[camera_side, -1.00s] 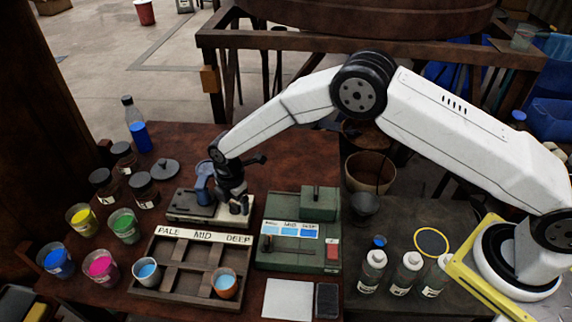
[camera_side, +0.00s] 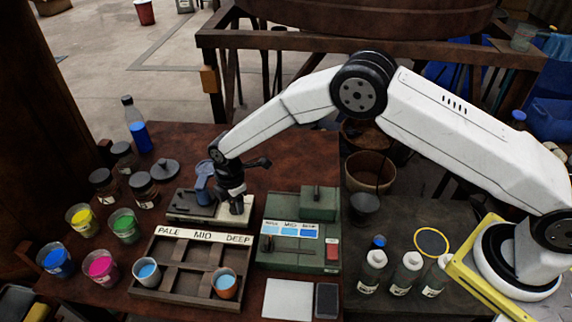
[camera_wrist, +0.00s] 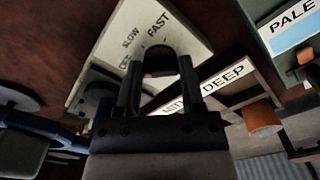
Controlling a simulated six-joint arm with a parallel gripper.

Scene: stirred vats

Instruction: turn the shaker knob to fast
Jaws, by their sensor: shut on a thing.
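The shaker (camera_side: 185,211) is a cream base with a dark plate and a blue-grey vessel on it, on the brown table behind the sample rack. In the wrist view its cream panel (camera_wrist: 108,40) carries the words SLOW and FAST, and a third, partly covered label. The black knob (camera_wrist: 163,50) stands by these words, between my fingertips. My gripper (camera_side: 238,206) points down at the shaker's right end and is shut on the knob; it also shows in the wrist view (camera_wrist: 160,68). The knob is hidden in the side view, and its pointing direction cannot be told.
The PALE/MID/DEEP rack (camera_side: 172,292) holds two cups in front of the shaker. A green device (camera_side: 300,258) stands close to the right. Open paint cups (camera_side: 55,260) and dark-lidded jars (camera_side: 144,190) stand at the left. A bottle of blue liquid (camera_side: 136,130) stands behind.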

